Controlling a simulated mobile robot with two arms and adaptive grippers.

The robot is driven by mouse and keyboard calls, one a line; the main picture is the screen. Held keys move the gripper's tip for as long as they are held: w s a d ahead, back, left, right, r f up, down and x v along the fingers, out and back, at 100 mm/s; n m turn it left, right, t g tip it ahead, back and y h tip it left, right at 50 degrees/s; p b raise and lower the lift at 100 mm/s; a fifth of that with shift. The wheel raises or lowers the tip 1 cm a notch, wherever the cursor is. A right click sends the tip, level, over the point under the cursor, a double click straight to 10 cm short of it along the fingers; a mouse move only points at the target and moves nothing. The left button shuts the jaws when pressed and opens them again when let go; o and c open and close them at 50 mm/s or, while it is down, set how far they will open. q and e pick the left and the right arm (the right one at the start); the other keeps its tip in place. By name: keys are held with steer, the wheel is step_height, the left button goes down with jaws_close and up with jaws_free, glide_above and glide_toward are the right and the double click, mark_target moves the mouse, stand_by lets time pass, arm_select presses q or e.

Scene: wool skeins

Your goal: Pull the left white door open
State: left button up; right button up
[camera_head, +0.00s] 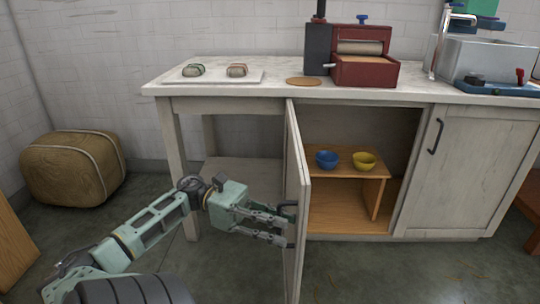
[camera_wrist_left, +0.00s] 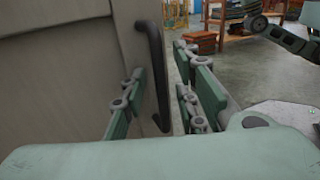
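The left white door (camera_head: 298,185) of the cabinet stands swung wide open, seen nearly edge-on in the head view. In the left wrist view its pale face (camera_wrist_left: 65,80) fills the left side, with a dark bar handle (camera_wrist_left: 153,70) near its edge. My left gripper (camera_head: 288,226) is at the handle. In the left wrist view, the fingers of this gripper (camera_wrist_left: 162,75) stand apart on either side of the handle, with a visible gap beside it. Firm contact is not visible. My right gripper does not show.
The right door (camera_head: 462,175) is closed. A wrapped bale (camera_head: 72,168) lies at left.

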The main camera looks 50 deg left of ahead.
arm_select(q)
steer(key=v, duration=1.2)
